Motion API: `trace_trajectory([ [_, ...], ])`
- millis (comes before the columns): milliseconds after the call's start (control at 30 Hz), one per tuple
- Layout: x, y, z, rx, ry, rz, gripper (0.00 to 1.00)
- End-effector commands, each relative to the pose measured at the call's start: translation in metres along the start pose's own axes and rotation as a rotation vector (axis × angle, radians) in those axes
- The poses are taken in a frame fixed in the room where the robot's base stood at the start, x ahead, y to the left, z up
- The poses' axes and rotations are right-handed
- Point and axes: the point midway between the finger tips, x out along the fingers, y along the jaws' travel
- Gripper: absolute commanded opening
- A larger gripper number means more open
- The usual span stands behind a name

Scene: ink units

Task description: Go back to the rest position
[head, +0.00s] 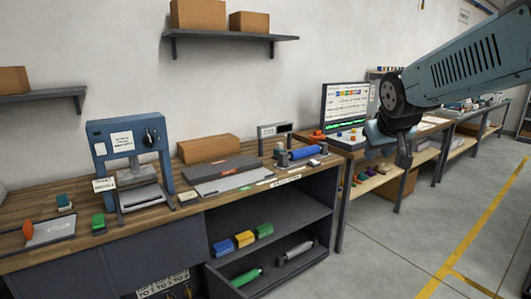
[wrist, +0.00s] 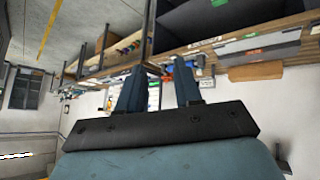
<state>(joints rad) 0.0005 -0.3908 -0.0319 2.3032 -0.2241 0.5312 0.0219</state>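My gripper (head: 389,150) hangs from my blue-grey arm at the right of the head view, in front of the benches and clear of the bench tops. In the wrist view, which is upside down, its two blue fingers (wrist: 160,82) stand apart with nothing held between them. The fingers point toward the workbench (wrist: 205,42) and lie in front of part of it. The task names no object to handle.
A wooden-topped bench (head: 150,214) carries a blue press (head: 107,131), a brown box (head: 208,149) and a blue roller (head: 304,153). An open shelf below holds coloured units (head: 244,239). A monitor (head: 346,106) stands behind my gripper. The floor (head: 420,225) at right is clear.

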Motion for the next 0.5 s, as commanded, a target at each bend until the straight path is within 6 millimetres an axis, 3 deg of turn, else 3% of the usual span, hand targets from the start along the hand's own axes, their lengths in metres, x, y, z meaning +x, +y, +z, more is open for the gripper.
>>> trace_trajectory([
  [233,-0.053,-0.021,0.077,0.073,-0.096,-0.058,0.34],
  [500,-0.087,-0.044,0.142,0.118,-0.183,-0.121,0.34],
])
